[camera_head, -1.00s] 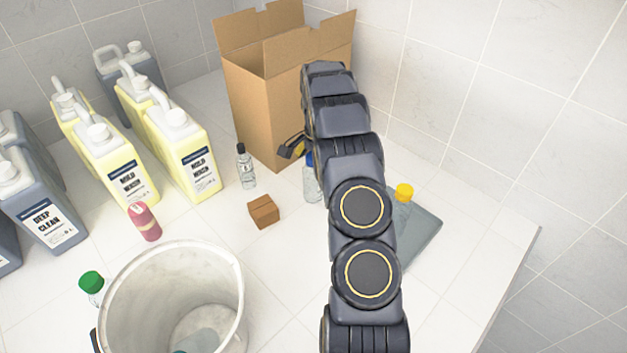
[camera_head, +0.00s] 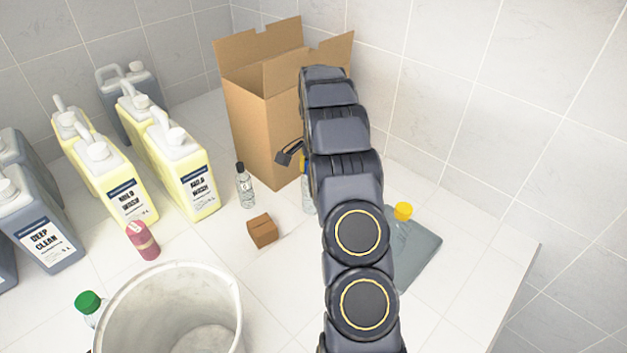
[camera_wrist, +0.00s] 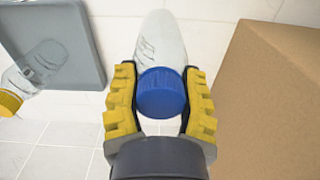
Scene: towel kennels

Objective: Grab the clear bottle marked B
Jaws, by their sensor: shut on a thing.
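My gripper (camera_wrist: 159,78) is shut around the blue cap of a clear bottle (camera_wrist: 162,38), with a yellow-padded finger on either side of the cap (camera_wrist: 161,93). In the head view my arm hides most of this bottle, and only a sliver of its clear body (camera_head: 308,201) shows beside the cardboard box. Part of my gripper (camera_head: 290,152) shows there too. A clear bottle with a black cap (camera_head: 245,187) stands to the left. No letter B can be read on either bottle.
A tall open cardboard box (camera_head: 262,130) stands close behind the gripper. A grey tray (camera_head: 420,255) with a yellow-capped bottle (camera_head: 403,212) lies right. A small brown box (camera_head: 262,231), pink bottle (camera_head: 143,241), green-capped bottle (camera_head: 88,304), white bucket (camera_head: 165,275) and several jugs (camera_head: 185,172) stand left.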

